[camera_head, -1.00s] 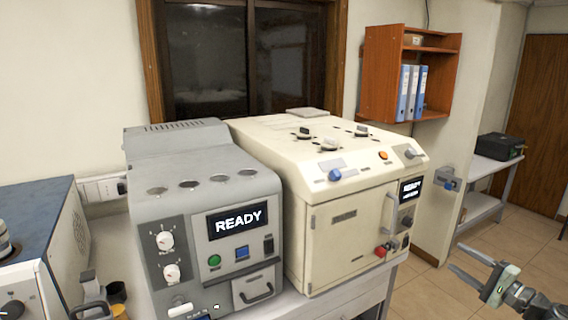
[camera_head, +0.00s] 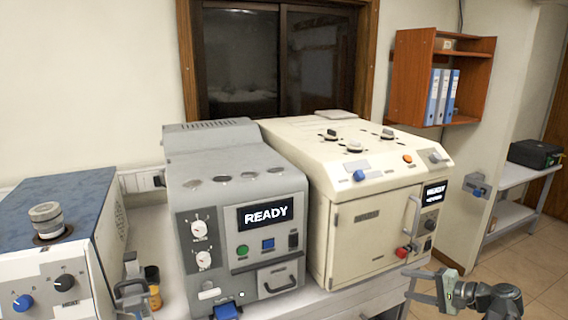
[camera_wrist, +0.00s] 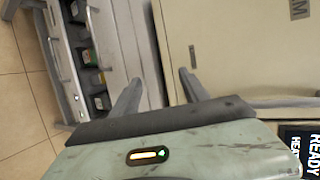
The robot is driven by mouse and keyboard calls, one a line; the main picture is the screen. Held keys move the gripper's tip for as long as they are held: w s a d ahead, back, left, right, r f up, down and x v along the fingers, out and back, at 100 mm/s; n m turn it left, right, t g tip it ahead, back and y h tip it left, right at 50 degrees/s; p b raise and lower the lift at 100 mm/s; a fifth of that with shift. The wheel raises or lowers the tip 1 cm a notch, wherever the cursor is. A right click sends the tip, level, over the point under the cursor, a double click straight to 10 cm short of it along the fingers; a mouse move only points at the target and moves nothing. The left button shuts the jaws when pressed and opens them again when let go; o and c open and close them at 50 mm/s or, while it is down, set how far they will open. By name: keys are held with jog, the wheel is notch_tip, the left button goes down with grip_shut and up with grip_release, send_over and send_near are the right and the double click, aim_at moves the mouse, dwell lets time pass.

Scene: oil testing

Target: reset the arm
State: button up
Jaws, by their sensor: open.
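My gripper (camera_head: 408,284) is at the lower right in the head view, in front of the cream machine (camera_head: 352,240). Its two fingers are spread apart and nothing is between them. In the wrist view my gripper (camera_wrist: 158,88) points toward the bench edge, with the cream machine (camera_wrist: 225,45) on the right. The wrist view is turned sideways, and a READY display (camera_wrist: 300,145) shows at its lower right corner.
A grey machine (camera_head: 222,225) with a READY screen stands left of the cream one. A blue-topped machine (camera_head: 75,225) is at far left. A shelf with blue binders (camera_head: 440,96) hangs on the wall. A side table (camera_head: 515,175) stands at right. Tiled floor (camera_wrist: 25,95) is open.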

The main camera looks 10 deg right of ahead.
jog(key=a+f+n+g+h+p, duration=0.1)
jog(key=a+f+n+g+h, duration=0.1)
jog(key=a, duration=0.8)
jog(key=a+f+n+g+h+p, duration=0.1)
jog(key=a+f+n+g+h, duration=0.2)
jog(key=a, duration=0.8)
jog(key=a+f+n+g+h+p, duration=0.1)
jog(key=a+f+n+g+h, duration=0.1)
jog(key=a+f+n+g, duration=0.4)
jog(key=a+n, duration=0.1)
jog(key=a, duration=0.4)
jog(key=shift+s+f+h, duration=0.15)
jog(key=shift+s+h, duration=0.15)
